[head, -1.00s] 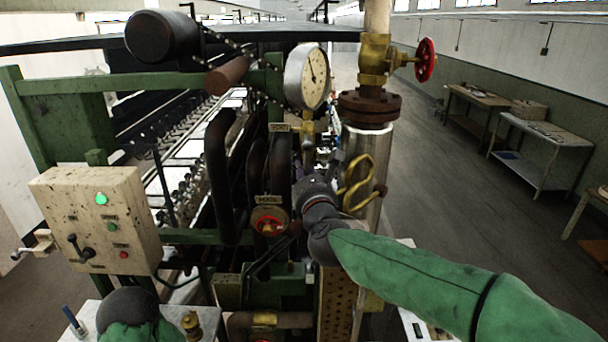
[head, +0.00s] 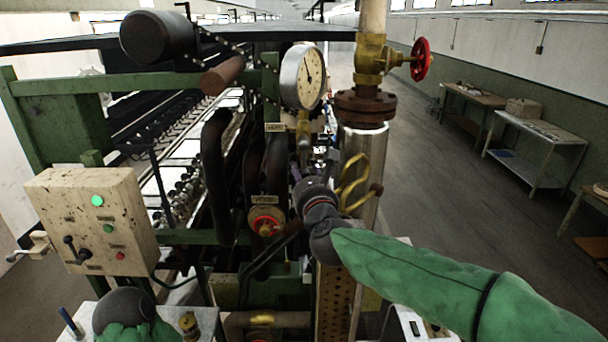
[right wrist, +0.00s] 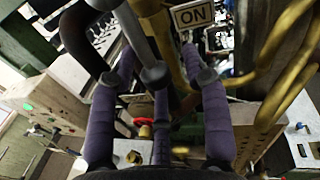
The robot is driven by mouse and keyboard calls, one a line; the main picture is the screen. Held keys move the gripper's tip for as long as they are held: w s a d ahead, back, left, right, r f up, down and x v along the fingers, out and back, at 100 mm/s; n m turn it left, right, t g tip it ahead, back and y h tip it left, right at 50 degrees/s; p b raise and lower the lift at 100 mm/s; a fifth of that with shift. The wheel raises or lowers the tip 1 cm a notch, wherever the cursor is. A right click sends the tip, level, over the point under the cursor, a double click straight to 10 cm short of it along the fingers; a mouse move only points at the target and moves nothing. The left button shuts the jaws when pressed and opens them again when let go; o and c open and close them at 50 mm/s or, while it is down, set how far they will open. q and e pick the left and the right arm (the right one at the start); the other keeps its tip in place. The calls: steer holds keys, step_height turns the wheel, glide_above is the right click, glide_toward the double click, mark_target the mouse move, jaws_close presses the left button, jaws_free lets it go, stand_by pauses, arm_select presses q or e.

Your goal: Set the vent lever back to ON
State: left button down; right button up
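The VENT label (head: 275,127) shows on the machine below the pressure gauge in the head view. An ON plate (right wrist: 193,14) stands at the top of the right wrist view. A grey rod with a rounded end (right wrist: 152,68), possibly the vent lever, comes down between my right gripper's fingers; I cannot tell whether they touch it. My right gripper (right wrist: 158,75) has its purple-grey fingers spread apart and extended forward. In the head view, my right gripper (head: 312,187) is beside the yellow curved handle and partly hides the area behind it. My left gripper is not visible behind its wrist joint.
A steel column with a yellow looped handle (head: 354,182) and a red handwheel (head: 421,60) stands right of the gripper. A red valve knob (head: 266,221) is lower left. A switch box (head: 95,225) is at left. Dark pipes (head: 217,175) crowd the middle.

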steer(key=shift+r, duration=0.2)
steer(key=shift+s+d, duration=0.1)
steer(key=shift+s, duration=0.45)
steer(key=s+d, duration=0.2)
steer(key=s, duration=0.8)
steer(key=shift+s, duration=0.35)
steer(key=shift+d, duration=0.1)
